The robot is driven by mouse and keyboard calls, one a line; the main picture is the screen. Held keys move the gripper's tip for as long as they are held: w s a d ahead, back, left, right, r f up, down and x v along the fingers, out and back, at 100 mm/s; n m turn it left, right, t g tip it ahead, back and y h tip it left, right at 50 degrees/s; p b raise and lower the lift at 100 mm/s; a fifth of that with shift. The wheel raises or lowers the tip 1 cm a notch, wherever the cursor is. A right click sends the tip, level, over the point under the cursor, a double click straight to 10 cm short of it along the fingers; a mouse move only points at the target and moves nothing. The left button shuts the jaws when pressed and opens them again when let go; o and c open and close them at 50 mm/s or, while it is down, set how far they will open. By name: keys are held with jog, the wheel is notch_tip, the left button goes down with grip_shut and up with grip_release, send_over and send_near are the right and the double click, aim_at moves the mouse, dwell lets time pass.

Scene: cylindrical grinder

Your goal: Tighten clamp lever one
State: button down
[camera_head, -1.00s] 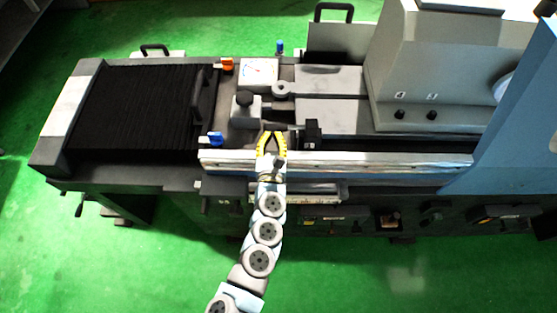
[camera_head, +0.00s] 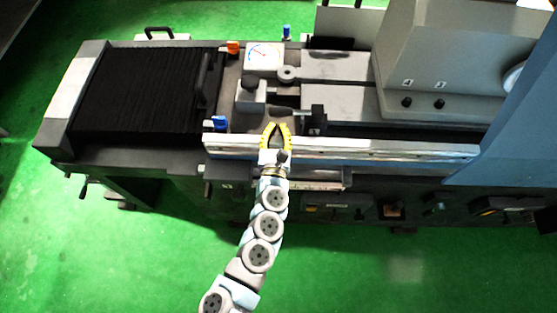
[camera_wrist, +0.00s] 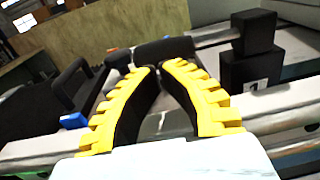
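Clamp lever one is a black block marked 1 (camera_wrist: 253,70) with a metal rod and a thick black cylindrical handle (camera_wrist: 165,50) pointing left. In the head view its block (camera_head: 316,122) stands behind the light front rail, and its dark handle is hard to separate from the machine bed. My gripper (camera_head: 279,125) reaches over the rail, just in front of the handle. In the wrist view my gripper's yellow-ribbed fingers (camera_wrist: 159,66) slant together, with a narrow gap between the tips. The handle lies just beyond the tips, apparently not between them. Contact cannot be told.
The light front rail (camera_head: 380,149) runs under my wrist. The grey wheel head (camera_head: 440,60) stands at right.

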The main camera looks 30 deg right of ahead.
jog(key=b+v, duration=0.1)
jog(key=v, duration=1)
jog(key=shift+s, duration=0.25)
jog(key=shift+f, duration=0.1)
